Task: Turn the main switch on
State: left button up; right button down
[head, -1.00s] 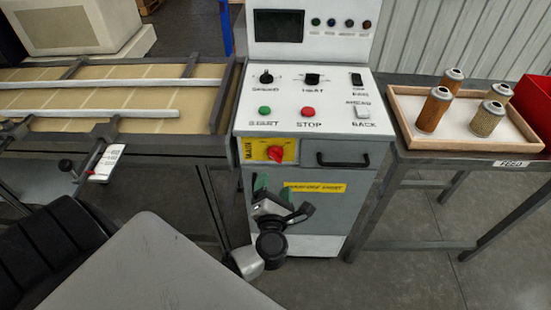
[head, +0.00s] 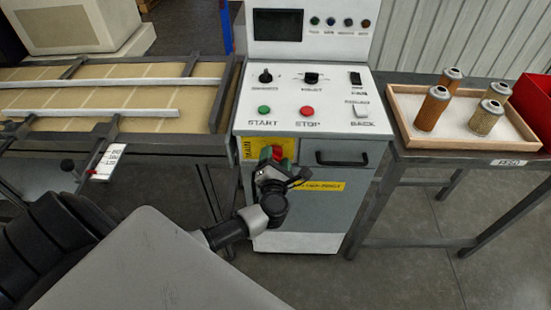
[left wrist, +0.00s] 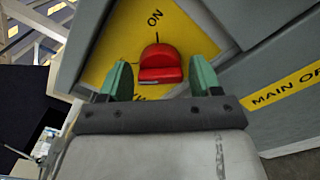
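The main switch is a red knob (head: 277,152) on a yellow plate (head: 249,148) at the left of the cabinet front. In the left wrist view the knob (left wrist: 160,62) shows close up, with the word ON and a black tick above it. My left gripper (left wrist: 161,78) is open, its green fingers on either side of the knob with a visible gap at each side. In the head view my left gripper (head: 275,163) covers the lower part of the knob. Whether the fingertips reach past the knob's face, I cannot tell. My right gripper is out of view.
The cabinet's sloped panel has a green START button (head: 264,110) and a red STOP button (head: 307,111). A black handle (head: 342,157) sits right of the switch. A conveyor (head: 150,138) stands left. A tray (head: 457,142) with several filter cartridges stands on a table at right.

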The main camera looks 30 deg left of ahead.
pick_arm(q)
jog(key=c, duration=0.6)
jog(key=shift+r+m+p, duration=0.1)
jog(key=shift+m+p, duration=1.2)
jog(key=shift+m, duration=0.1)
jog(key=shift+c, duration=0.2)
jog(key=m+p, duration=0.3)
jog(key=m, duration=0.1)
jog(key=shift+d+m, duration=0.1)
jog(key=shift+m, duration=0.2)
jog(key=m+p, duration=0.2)
jog(key=m, duration=0.1)
jog(key=m+p, duration=0.1)
jog(key=m, duration=0.1)
jog(key=shift+f, duration=0.25)
jog(key=m+p, duration=0.2)
jog(key=m, duration=0.3)
jog(key=shift+f, duration=0.2)
jog(key=shift+f+m, duration=0.1)
jog(key=shift+m, duration=0.4)
jog(key=o, duration=0.9)
